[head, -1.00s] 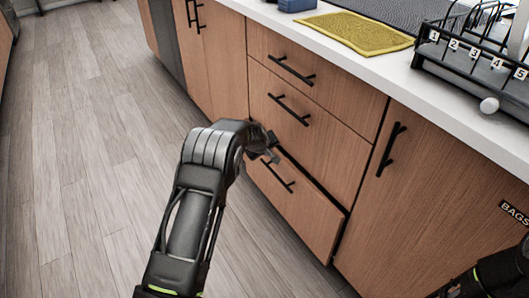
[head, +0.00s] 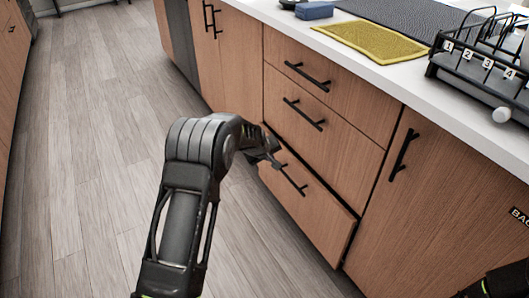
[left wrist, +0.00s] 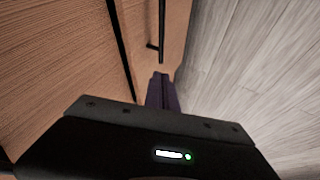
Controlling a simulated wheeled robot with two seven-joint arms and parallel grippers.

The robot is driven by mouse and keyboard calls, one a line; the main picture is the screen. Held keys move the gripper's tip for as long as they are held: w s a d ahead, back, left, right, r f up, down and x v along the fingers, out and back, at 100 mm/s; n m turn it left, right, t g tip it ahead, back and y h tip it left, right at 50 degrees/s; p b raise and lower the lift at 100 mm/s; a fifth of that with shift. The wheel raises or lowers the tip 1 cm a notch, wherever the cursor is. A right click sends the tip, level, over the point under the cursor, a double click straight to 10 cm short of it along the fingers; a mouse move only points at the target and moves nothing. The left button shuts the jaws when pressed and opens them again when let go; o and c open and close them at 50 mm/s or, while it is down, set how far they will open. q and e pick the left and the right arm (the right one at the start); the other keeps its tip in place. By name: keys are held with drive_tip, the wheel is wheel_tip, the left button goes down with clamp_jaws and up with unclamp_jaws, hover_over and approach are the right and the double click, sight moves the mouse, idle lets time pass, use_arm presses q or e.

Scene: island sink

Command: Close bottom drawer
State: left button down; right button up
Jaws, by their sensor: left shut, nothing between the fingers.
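The bottom drawer (head: 312,212) of the wooden island cabinet stands slightly out, with a dark gap along its top and right edge. Its black bar handle (head: 294,182) runs along the upper part of its front. My left gripper (head: 274,159) is shut and empty near the drawer's upper left part, by the handle's left end; I cannot tell whether it touches. In the left wrist view the shut fingers (left wrist: 161,92) point towards the drawer front and handle (left wrist: 161,30). My right gripper is out of view; only part of my right arm shows at the lower right.
Two drawers above, the middle one (head: 325,135) and the top one (head: 340,90), are flush. A cabinet door (head: 440,200) is at the right. The counter holds a yellow mat (head: 370,40) and a black rack (head: 480,65). Wooden floor (head: 90,150) is clear at left.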

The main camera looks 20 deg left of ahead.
use_arm(q)
drive_tip(key=v, duration=0.4)
drive_tip(key=shift+s+r+p, duration=0.25)
drive_tip(key=shift+r+p, duration=0.05)
drive_tip(key=shift+p, duration=0.1)
